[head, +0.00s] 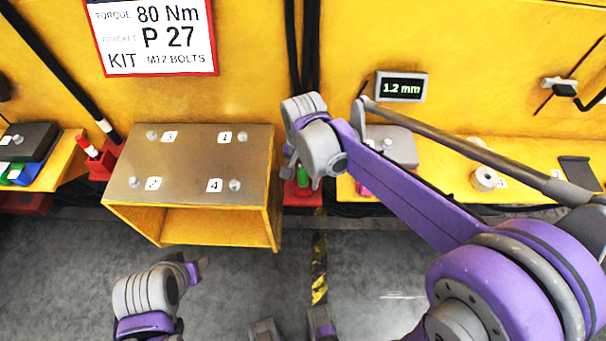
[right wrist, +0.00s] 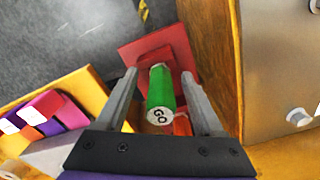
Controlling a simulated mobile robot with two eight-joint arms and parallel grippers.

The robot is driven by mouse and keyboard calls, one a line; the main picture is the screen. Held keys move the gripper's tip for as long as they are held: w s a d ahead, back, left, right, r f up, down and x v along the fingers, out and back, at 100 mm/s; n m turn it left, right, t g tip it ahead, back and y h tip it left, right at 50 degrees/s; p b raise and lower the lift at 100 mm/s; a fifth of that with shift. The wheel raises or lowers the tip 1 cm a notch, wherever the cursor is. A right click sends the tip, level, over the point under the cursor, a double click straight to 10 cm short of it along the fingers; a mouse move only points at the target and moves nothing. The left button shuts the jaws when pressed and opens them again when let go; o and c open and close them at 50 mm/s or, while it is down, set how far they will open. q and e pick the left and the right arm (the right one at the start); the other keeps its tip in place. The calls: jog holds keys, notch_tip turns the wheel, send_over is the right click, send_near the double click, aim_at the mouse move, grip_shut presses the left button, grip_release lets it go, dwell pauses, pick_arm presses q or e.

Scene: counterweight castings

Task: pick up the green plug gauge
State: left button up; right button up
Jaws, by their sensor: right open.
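The green plug gauge (right wrist: 160,92) stands in a red holder (right wrist: 143,53) in the right wrist view, its end marked GO facing the camera. In the head view a small part of the gauge (head: 303,177) shows below my right gripper (head: 292,168). My right gripper is open, with one finger on each side of the gauge and visible gaps between fingers and gauge. My left gripper (head: 193,271) is low in the head view, away from the gauge; its jaws are not clear.
A red piece (right wrist: 182,124) sits close beside the gauge. A yellow box with a metal top (head: 190,167) stands left of the holder. The yellow shelf (head: 450,172) on the right holds a grey device (head: 395,146) and a white roll (head: 484,179).

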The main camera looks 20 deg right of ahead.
grip_shut()
jog(key=shift+r, duration=0.15)
dwell(0.4)
